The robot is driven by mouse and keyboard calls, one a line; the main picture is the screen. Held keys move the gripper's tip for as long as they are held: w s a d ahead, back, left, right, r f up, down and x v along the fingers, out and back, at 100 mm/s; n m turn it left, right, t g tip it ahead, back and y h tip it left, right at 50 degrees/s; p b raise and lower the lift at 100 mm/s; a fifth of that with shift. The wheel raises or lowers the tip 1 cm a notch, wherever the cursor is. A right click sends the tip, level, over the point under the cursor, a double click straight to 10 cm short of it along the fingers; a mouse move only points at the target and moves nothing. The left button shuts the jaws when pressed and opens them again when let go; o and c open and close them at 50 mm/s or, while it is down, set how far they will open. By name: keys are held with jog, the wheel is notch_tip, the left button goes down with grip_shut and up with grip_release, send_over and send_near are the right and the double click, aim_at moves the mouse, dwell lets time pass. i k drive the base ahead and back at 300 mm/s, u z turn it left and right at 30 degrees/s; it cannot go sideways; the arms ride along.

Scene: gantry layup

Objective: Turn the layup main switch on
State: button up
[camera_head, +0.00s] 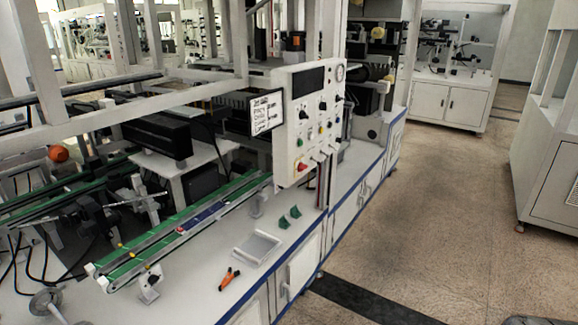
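A white upright control panel (314,141) stands at the centre on the front edge of the machine bench. It carries a dark display, several small dark knobs or switches, a round gauge (340,73) at its upper right corner and a red button (300,167) at its lower left. Small green and yellow buttons also show. The layup main switch cannot be told apart from the other controls at this size, nor can its position. My gripper is not in view.
A green conveyor (190,224) runs along the white bench left of the panel. A shallow tray (258,247), green pieces and an orange-black tool (230,278) lie on the bench. Open floor (430,215) lies to the right, before a white cabinet (550,165).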

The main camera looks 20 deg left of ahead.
aim_at(301, 167)
jog(key=u, duration=0.35)
jog(key=i, duration=0.55)
jog(key=u, duration=0.95)
jog(key=i, duration=0.7)
jog(key=u, duration=0.45)
